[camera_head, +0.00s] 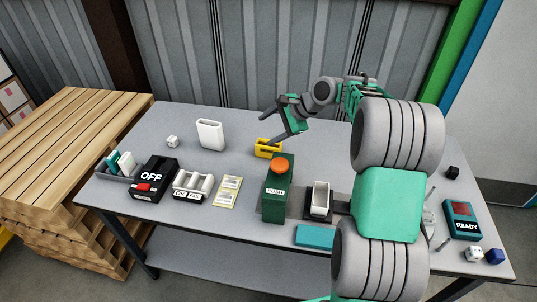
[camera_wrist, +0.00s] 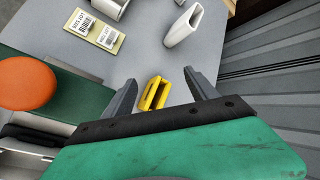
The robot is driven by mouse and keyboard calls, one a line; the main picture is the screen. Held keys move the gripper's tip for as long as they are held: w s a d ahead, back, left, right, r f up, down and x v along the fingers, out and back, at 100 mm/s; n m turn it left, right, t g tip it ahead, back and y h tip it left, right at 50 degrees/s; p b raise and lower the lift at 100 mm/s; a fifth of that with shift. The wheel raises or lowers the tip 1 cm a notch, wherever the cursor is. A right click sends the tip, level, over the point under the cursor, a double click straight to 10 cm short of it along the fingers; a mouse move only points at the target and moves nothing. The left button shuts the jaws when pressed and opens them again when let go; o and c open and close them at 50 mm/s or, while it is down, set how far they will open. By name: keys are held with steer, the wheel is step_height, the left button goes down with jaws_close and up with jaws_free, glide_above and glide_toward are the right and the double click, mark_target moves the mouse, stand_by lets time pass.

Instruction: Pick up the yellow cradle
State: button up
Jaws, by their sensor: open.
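The yellow cradle (camera_head: 266,151) sits on the grey table behind the green box with the orange button. In the wrist view the yellow cradle (camera_wrist: 147,100) shows between the two dark fingers, with a slot along its top. My gripper (camera_head: 266,130) is open, with one finger at the cradle's right side and the other up and to the left. In the wrist view my gripper (camera_wrist: 158,78) has nothing clamped between its fingers. I cannot tell whether a finger touches the cradle.
The green button box (camera_head: 277,199) stands just in front of the cradle. A white upright carton (camera_head: 210,135) stands to the left. Label cards (camera_head: 228,190) and a black switch box (camera_head: 153,179) lie nearer the front left. The table between the carton and cradle is clear.

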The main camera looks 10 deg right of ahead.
mark_target(281, 147)
steer(key=w+d+f+m+y, duration=0.1)
steer(key=f, duration=0.1)
steer(key=w+d+f+m+b, duration=0.1)
steer(key=f+m, duration=0.1)
steer(key=w+d+f+m+y, duration=0.1)
steer(key=d+f, duration=0.1)
steer(key=shift+w+f+m+y, duration=0.3)
steer(key=shift+w+f+m, duration=0.05)
steer(key=shift+f+m, duration=0.05)
steer(key=d+f+m, duration=0.1)
steer(key=d+f+m+y, duration=0.1)
steer(key=f, duration=0.1)
steer(key=d+f+m+t+y+b, duration=0.1)
steer(key=m, duration=0.1)
steer(key=shift+s+f, duration=0.3)
steer(key=shift+f, duration=0.05)
steer(key=shift+f+m+y, duration=0.2)
steer(key=shift+m+y, duration=0.1)
steer(key=shift+y, duration=0.1)
steer(key=x, duration=0.7)
steer(key=shift+w+a+f, duration=0.1)
steer(key=shift+w+a, duration=0.1)
steer(key=shift+a, duration=0.05)
jaws_close()
